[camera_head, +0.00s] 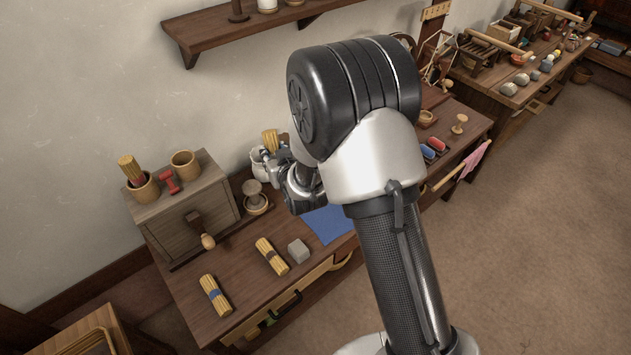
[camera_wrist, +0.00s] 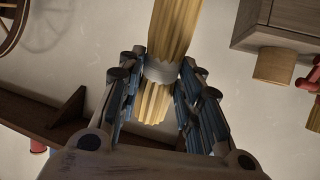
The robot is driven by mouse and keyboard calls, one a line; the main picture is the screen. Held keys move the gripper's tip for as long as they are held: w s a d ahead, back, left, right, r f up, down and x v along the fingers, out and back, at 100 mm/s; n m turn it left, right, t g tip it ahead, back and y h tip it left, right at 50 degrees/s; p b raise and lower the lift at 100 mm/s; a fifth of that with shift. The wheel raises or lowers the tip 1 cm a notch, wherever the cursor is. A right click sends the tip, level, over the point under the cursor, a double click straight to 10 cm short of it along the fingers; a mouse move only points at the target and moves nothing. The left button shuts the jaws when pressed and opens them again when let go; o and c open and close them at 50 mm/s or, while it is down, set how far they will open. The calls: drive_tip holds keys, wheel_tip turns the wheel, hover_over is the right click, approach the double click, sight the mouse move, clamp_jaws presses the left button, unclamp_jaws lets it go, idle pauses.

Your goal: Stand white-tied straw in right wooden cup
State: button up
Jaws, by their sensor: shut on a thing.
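The white-tied straw (camera_head: 271,140) is a yellow bundle held upright above the bench. In the wrist view the straw (camera_wrist: 175,30) with its white band (camera_wrist: 160,73) lies between both fingers of my gripper (camera_wrist: 160,85), which is shut on it. In the head view my gripper (camera_head: 278,165) is partly hidden by my arm. The right wooden cup (camera_head: 185,165) stands on a small wooden chest, to the left of my gripper, and looks empty. It also shows upside down in the wrist view (camera_wrist: 273,66). The straw is well apart from it.
The left wooden cup (camera_head: 146,186) holds a red-tied bundle (camera_head: 131,170). Two bundles (camera_head: 216,296) (camera_head: 271,256) and a grey block (camera_head: 298,251) lie in front.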

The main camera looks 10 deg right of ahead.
drive_tip(key=w+a+r+n+t+y+b, duration=0.15)
drive_tip(key=a+r, duration=0.25)
drive_tip(key=a, duration=0.5)
drive_tip(key=w+a+r+n+y, duration=0.1)
drive_tip(key=w+a+r+y, duration=0.2)
drive_tip(key=a, duration=0.5)
drive_tip(key=a+r+n+t+y, duration=0.1)
drive_tip(key=a+r+y, duration=0.1)
drive_tip(key=a+r, duration=0.5)
wheel_tip(320, 180, down, 13)
drive_tip(key=a+b, duration=0.2)
drive_tip(key=b, duration=0.5)
drive_tip(key=shift+f, duration=0.2)
drive_tip(key=shift+w+d+h, duration=0.1)
drive_tip(key=shift+h, duration=0.15)
drive_tip(key=o, duration=1.1)
drive_tip(key=v, duration=1.2)
drive_tip(key=shift+f, duration=0.1)
